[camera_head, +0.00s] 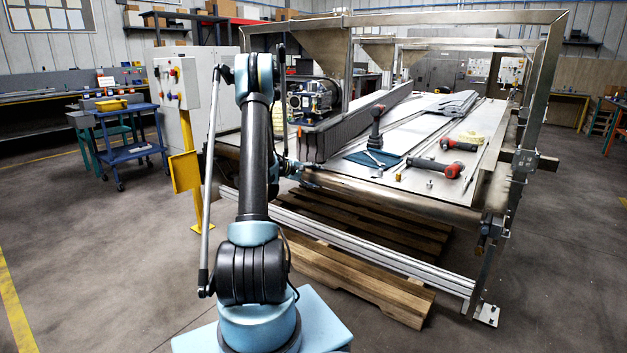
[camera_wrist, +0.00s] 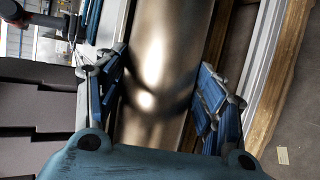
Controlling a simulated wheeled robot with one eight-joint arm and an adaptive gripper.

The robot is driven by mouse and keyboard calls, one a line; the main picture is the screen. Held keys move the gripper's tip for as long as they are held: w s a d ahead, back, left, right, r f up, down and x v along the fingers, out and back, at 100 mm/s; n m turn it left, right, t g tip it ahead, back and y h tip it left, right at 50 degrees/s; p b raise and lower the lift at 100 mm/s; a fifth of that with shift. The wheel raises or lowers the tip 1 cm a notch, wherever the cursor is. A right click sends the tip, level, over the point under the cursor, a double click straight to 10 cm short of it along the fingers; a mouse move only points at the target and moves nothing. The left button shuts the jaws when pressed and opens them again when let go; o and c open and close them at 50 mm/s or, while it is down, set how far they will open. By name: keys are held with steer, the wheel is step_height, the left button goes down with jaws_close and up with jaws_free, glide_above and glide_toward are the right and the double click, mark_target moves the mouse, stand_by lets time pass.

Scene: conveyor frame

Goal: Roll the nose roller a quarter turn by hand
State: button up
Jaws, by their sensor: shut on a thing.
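The nose roller (camera_head: 400,204) is a long, smooth metal cylinder along the near end of the conveyor frame. In the wrist view the roller (camera_wrist: 168,62) runs lengthwise between my gripper's fingers. My gripper (camera_wrist: 160,88) is shut on it, with one blue-padded finger on each side. In the head view my gripper (camera_head: 311,185) is at the roller's left part, partly hidden by my arm. The roller's underside is hidden.
Red-and-black power tools (camera_head: 436,167) lie on the bed. Wooden pallets (camera_head: 365,280) and a metal rail (camera_head: 345,240) are below. A yellow-posted control box (camera_head: 177,83) stands left.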

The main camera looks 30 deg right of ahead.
steer(key=o, duration=1)
steer(key=shift+f, duration=0.15)
steer(key=v, duration=1.2)
